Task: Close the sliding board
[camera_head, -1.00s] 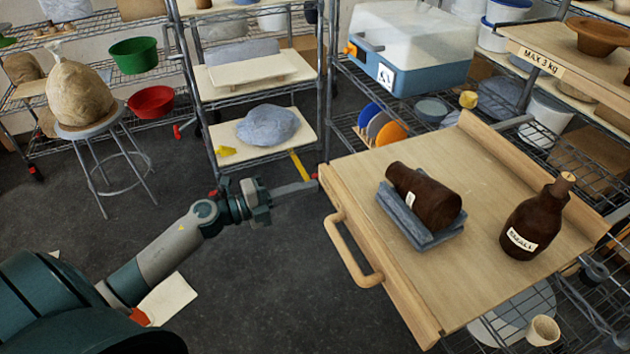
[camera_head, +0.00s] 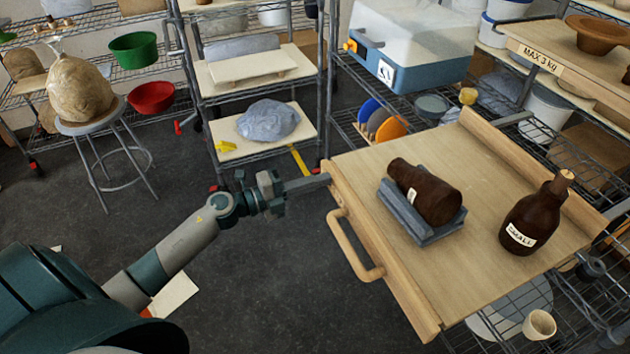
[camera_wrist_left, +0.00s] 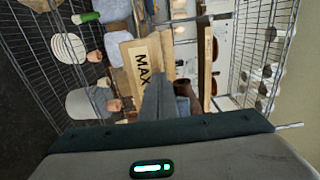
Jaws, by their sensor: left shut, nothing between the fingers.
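The sliding board (camera_head: 385,160) is a pale wooden board pulled out from the right-hand shelf, with a curved wooden handle (camera_head: 350,247) on its front edge. A dark brown bottle (camera_head: 427,192) lies on a grey cradle (camera_head: 412,221) on it. A brown bottle (camera_head: 532,218) labelled "SMALL" stands upright on it near the right side. My left gripper (camera_head: 326,179) is shut and empty, its tips at the far-left end of the board's front edge. I cannot tell whether they touch it. In the left wrist view its fingers (camera_wrist_left: 158,95) point toward the shelf. My right gripper is not in view.
A higher board labelled "MAX 3 kg" (camera_head: 535,58) sits at the upper right. A blue-and-white box (camera_head: 415,45) stands on the shelf behind. A stool (camera_head: 108,126) with a wrapped lump stands at the left. The floor (camera_head: 290,280) before the board is clear.

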